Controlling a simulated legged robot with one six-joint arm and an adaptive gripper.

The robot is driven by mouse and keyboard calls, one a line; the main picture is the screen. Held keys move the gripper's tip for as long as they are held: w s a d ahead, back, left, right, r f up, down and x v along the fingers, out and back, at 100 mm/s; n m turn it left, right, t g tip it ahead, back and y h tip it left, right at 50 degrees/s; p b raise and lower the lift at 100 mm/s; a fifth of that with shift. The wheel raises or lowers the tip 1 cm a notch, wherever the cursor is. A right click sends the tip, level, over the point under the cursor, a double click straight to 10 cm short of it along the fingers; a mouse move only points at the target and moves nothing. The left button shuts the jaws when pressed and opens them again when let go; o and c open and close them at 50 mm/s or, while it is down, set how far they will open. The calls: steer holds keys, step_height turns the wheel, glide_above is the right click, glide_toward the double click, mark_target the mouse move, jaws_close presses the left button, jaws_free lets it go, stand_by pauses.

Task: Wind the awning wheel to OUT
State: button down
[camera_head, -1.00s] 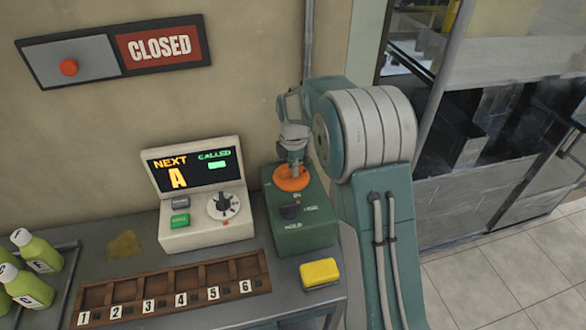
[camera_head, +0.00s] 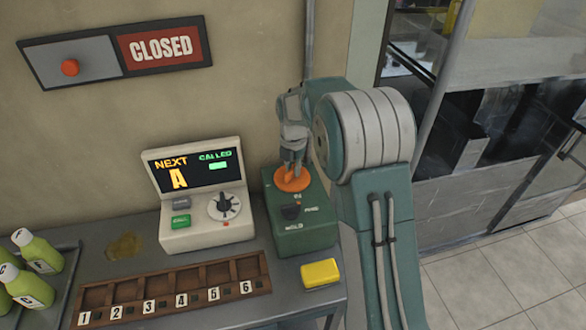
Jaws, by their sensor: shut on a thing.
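The orange wheel (camera_head: 292,181) sits on top of a green control box (camera_head: 305,238) at the back right of the counter. My gripper (camera_head: 294,163) points down from above and is shut on the wheel; its fingers cover part of it. The awning itself is not in view.
Left of the box stands a white console (camera_head: 205,205) with a screen and dial. In front are a numbered wooden rack (camera_head: 170,290) and a yellow block (camera_head: 320,273). Green bottles (camera_head: 35,270) stand at far left. A CLOSED sign (camera_head: 160,47) hangs on the wall.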

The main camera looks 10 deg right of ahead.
steer(key=shift+w, duration=0.1)
steer(key=c, duration=0.7)
jaws_free()
steer(key=shift+f, duration=0.1)
steer(key=shift+o, duration=0.2)
steer(key=shift+w, duration=0.1)
step_height(320, 180, up, 12)
